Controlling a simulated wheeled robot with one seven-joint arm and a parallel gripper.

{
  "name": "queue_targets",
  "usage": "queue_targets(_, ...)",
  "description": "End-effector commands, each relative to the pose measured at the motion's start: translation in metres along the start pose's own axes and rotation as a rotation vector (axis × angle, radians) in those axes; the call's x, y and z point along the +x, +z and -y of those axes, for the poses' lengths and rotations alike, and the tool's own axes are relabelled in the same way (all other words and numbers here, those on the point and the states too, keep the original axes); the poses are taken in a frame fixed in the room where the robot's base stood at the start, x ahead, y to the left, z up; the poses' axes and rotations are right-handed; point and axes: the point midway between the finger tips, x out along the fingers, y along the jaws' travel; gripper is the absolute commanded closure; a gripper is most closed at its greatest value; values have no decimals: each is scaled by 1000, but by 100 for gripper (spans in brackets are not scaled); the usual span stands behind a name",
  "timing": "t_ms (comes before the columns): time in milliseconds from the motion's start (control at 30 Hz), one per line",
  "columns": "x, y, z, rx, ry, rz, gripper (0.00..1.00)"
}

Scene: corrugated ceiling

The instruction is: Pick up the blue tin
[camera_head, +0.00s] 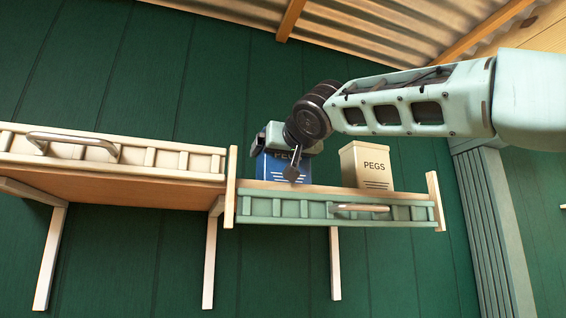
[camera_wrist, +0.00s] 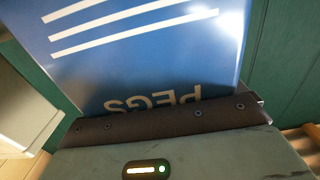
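The blue tin (camera_head: 270,168), marked PEGS, stands upright on the right-hand shelf, near its left end. My gripper (camera_head: 288,162) is at the top of the tin, and a dark finger hangs in front of its face. In the wrist view the tin (camera_wrist: 150,60) fills most of the picture, with its lettering upside down, close against the gripper's dark edge (camera_wrist: 165,123). The far finger is hidden, so I cannot tell whether the fingers press on the tin.
The shelf (camera_head: 300,209) has a green slatted front rail and wooden end posts. Another shelf (camera_head: 110,158) adjoins on the left. A green wall stands behind.

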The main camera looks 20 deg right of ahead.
Motion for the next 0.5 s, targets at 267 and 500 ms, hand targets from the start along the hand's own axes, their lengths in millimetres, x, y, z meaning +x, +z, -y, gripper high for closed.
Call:
queue_targets(267,-2,-4,-1,1,-1,-7,67)
queue_targets(500,-3,-5,-1,3,0,-7,67)
